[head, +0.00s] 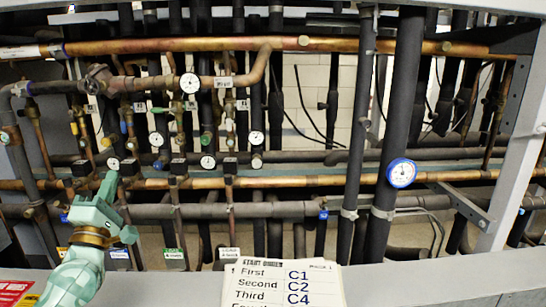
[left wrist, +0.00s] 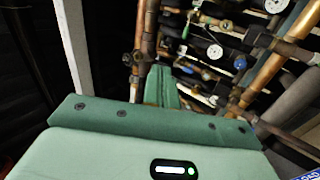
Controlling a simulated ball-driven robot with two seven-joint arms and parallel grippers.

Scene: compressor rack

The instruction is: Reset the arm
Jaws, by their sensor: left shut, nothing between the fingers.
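My left gripper (head: 108,184) is at the left of the head view, pale green, in front of the lower pipes of the compressor rack. Its fingers point up and are shut and empty. In the left wrist view the closed fingers (left wrist: 161,84) point toward copper and dark pipes. In the head view the fingertips overlap the lower copper pipe (head: 300,184) near a small gauge (head: 113,163); I cannot tell whether they touch anything. My right gripper is not in view.
The rack holds many copper and black pipes, valves and gauges, including a blue-rimmed gauge (head: 401,173). A start order card (head: 284,284) stands at the front ledge (head: 420,287). A red label (head: 14,289) is at the lower left. A grey post (head: 515,140) stands at right.

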